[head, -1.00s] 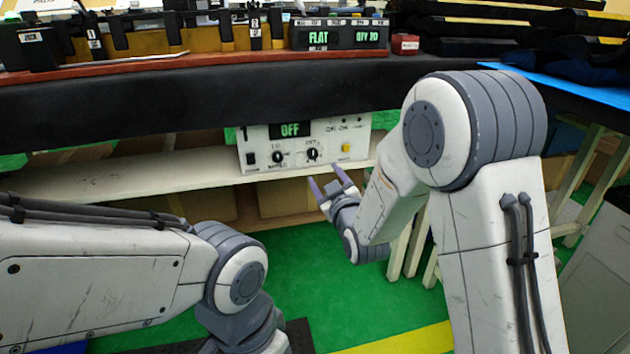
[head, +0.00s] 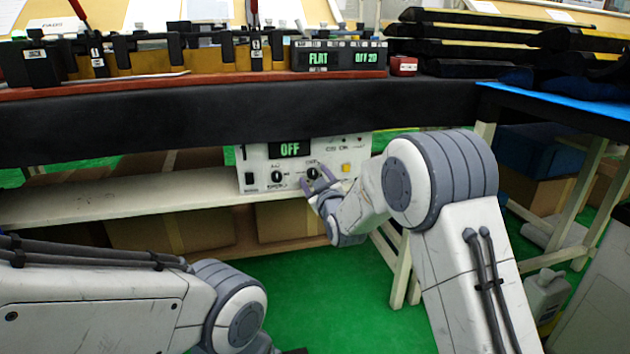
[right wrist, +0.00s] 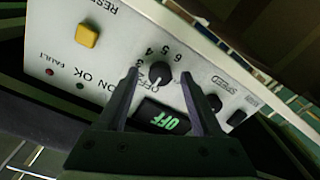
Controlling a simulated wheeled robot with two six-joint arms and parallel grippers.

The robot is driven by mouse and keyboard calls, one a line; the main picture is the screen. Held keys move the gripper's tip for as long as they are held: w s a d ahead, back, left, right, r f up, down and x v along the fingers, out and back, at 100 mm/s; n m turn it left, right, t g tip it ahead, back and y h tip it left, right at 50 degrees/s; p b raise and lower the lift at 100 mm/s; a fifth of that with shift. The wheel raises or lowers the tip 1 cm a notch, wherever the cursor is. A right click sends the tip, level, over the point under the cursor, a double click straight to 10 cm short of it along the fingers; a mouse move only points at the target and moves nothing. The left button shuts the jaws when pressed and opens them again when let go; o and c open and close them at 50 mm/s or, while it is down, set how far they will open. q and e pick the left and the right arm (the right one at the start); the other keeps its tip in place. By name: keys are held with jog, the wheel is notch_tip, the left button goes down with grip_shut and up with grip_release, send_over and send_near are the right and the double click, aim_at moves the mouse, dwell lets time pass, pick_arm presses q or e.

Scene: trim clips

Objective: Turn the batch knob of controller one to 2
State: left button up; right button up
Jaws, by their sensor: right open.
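Controller one (head: 262,160) is a pale box on the shelf under the bench, with a green display (head: 290,149) reading OFF. Its numbered black knob (head: 313,173), also in the right wrist view (right wrist: 160,73), has OFF and numbers up to 6 around it. Its name label is not readable. My right gripper (head: 311,184) is at this knob. In the right wrist view the open fingertips (right wrist: 158,78) stand on either side of it, with gaps visible. The knob's pointer is too small to read. My left gripper is out of view; only that arm shows.
The other knob (right wrist: 214,103) is marked SPEED, beside a black switch (right wrist: 237,117). A yellow button (right wrist: 88,35) sits on the other side. The bench edge (head: 200,118) overhangs the controller. The shelf (head: 110,196) is clear to its left.

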grip_shut()
jog(key=shift+m, duration=0.3)
jog(key=m, duration=0.3)
jog(key=shift+m, duration=2)
grip_release()
